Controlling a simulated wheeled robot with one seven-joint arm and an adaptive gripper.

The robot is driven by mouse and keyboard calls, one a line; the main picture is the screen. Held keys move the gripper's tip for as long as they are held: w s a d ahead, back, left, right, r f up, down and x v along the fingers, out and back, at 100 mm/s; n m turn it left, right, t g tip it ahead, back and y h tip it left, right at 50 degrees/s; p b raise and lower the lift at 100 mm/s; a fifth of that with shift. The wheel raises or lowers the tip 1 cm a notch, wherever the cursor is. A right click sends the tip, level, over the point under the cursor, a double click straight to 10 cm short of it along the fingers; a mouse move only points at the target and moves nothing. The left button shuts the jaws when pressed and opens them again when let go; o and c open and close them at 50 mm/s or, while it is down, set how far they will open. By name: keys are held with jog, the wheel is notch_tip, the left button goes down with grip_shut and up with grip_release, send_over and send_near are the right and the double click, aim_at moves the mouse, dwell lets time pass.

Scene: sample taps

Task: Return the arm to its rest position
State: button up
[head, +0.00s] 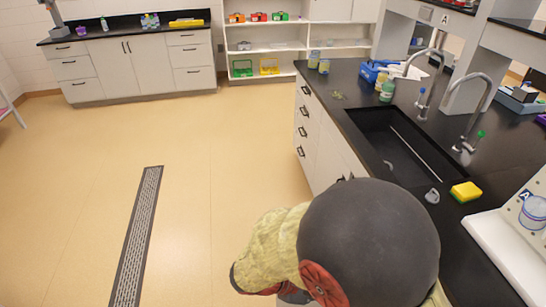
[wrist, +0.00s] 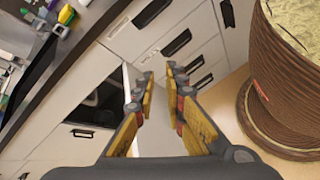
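My arm shows at the bottom of the head view as a dark rounded joint (head: 368,240) and a pale yellow sleeve (head: 272,250). My gripper is hidden in the head view. In the wrist view my gripper (wrist: 159,74) has its two yellow-padded fingers apart, with nothing between them. It is in front of the white cabinet drawers (wrist: 150,35), off the counter. Two curved taps, a far one (head: 432,62) and a near one (head: 482,100), stand by the black sink (head: 400,150).
A yellow sponge (head: 466,191) lies on the black counter (head: 446,215) beside the sink. A white pegboard rack (head: 505,250) stands at the right. Bottles and a blue carrier (head: 372,72) are at the counter's far end. The floor (head: 215,180) left of the cabinets is clear, with a flush drain grate (head: 140,230).

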jog(key=s+d+r+m+t+y, duration=0.1)
jog(key=r+m+y, duration=0.4)
jog(key=r, duration=0.5)
jog(key=s+r+m+t+y, duration=0.3)
jog(key=r+m+y, duration=0.3)
jog(key=r, duration=0.4)
jog(key=shift+s+d+r+m+y, duration=0.3)
jog(key=shift+s+d+r+m, duration=0.1)
jog(key=shift+m, duration=0.2)
jog(key=shift+o, duration=0.6)
